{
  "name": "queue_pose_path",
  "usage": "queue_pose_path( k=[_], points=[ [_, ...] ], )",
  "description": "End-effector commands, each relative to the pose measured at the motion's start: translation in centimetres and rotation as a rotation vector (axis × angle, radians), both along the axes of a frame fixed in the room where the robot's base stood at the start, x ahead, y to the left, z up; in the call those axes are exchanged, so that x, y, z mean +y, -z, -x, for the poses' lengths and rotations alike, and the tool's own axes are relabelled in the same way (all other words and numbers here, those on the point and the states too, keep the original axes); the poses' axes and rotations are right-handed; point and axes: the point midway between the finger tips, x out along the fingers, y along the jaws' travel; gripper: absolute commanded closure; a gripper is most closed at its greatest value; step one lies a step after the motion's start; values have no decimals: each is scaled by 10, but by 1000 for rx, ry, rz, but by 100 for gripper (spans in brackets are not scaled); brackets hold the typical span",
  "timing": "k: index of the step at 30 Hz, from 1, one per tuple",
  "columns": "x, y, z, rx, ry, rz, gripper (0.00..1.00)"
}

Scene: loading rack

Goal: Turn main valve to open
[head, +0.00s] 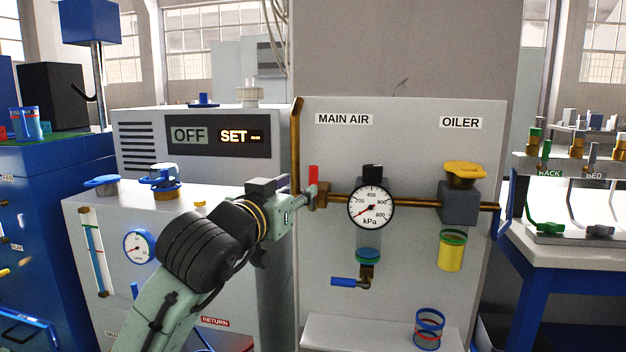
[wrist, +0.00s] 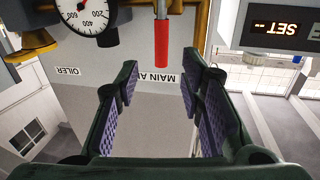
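The main air valve has a red lever handle (head: 313,175) on the brass pipe, left of the pressure gauge, under the MAIN AIR label. The handle points straight up, across the pipe. In the wrist view, which is upside down, the red handle (wrist: 162,42) hangs from the top centre. My gripper (head: 304,197) is beside the valve at its left. The wrist view shows my gripper (wrist: 160,68) open, with padded fingers apart and nothing between the pads. The handle's free end lines up with the gap; whether it is inside the gap I cannot tell.
The kPa gauge (head: 371,207) sits right of the valve, its needle low. A blue drain lever (head: 344,282) and the oiler (head: 461,200) are on the same panel. A vertical brass pipe (head: 296,150) stands close left of the valve. The compressor display (head: 222,135) reads OFF and SET.

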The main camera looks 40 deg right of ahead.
Motion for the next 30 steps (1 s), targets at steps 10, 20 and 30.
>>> queue_pose_path(
  k=[10, 20, 30],
  points=[
    [-56, -3, -32, -1, -1, 0, 64],
    [-80, -1, -46, -3, -3, 3, 64],
    [-80, -1, -46, -4, -3, 3, 71]
  ],
)
